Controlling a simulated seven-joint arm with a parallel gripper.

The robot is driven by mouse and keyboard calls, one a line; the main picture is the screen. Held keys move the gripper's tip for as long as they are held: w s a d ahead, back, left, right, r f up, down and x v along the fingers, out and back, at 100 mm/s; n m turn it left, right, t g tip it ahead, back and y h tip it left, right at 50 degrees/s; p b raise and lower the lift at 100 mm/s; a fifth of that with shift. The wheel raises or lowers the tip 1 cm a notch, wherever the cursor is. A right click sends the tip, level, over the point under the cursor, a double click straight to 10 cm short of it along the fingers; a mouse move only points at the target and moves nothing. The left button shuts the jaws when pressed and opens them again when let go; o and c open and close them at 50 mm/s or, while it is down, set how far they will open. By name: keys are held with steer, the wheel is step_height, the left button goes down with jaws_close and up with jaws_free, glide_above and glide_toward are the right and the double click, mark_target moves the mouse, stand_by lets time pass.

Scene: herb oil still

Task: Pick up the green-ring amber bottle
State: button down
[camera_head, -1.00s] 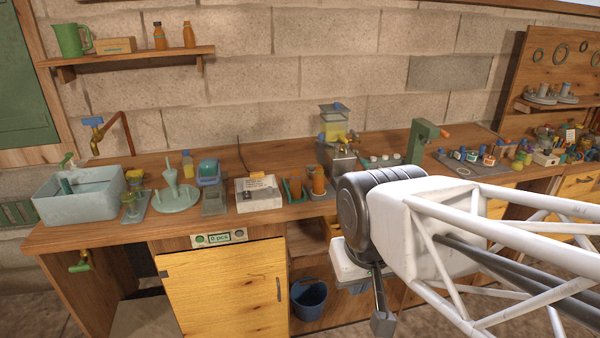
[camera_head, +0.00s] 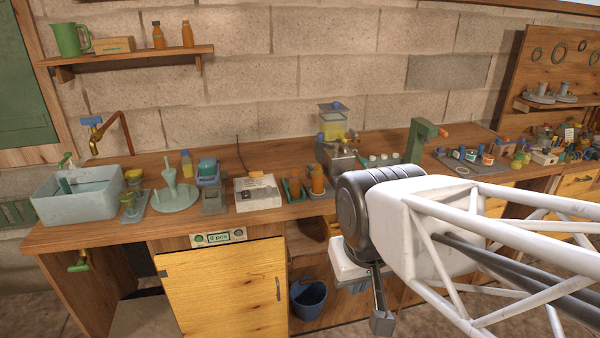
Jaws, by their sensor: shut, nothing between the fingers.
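My gripper (camera_head: 381,322) hangs low in front of the bench at the end of my arm, below and right of the tray bottles. It is shut and empty, apart from every bottle.
The bench (camera_head: 105,226) carries a sink (camera_head: 60,200), a pale green stand (camera_head: 175,197), a white box (camera_head: 258,196) and a still with yellow liquid (camera_head: 333,125). A yellow cabinet door (camera_head: 225,290) hangs below. A blue bucket (camera_head: 308,300) stands underneath. My arm hides part of the right side.

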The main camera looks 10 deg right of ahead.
steer(key=shift+c, duration=2.3)
jaws_free()
steer(key=w+d+t+h, duration=0.1)
steer(key=w+d+t, duration=0.3)
steer(key=w, duration=1.4)
steer(key=t, duration=0.5)
glide_toward(320, 178)
steer(key=shift+w+d+f+n+t+y, duration=0.35)
steer(key=shift+w+f+y, duration=0.15)
steer(key=shift+w+y, duration=0.1)
steer(key=shift+w+d+f+n+t+y, duration=0.2)
steer(key=shift+w+f+n+t+y, duration=0.1)
steer(key=shift+w+f+y, duration=0.25)
steer(key=shift+w+d+f+n+t+y, duration=0.25)
steer(key=shift+w+d+f+n+y, duration=0.1)
steer(key=shift+w+f+y, duration=0.2)
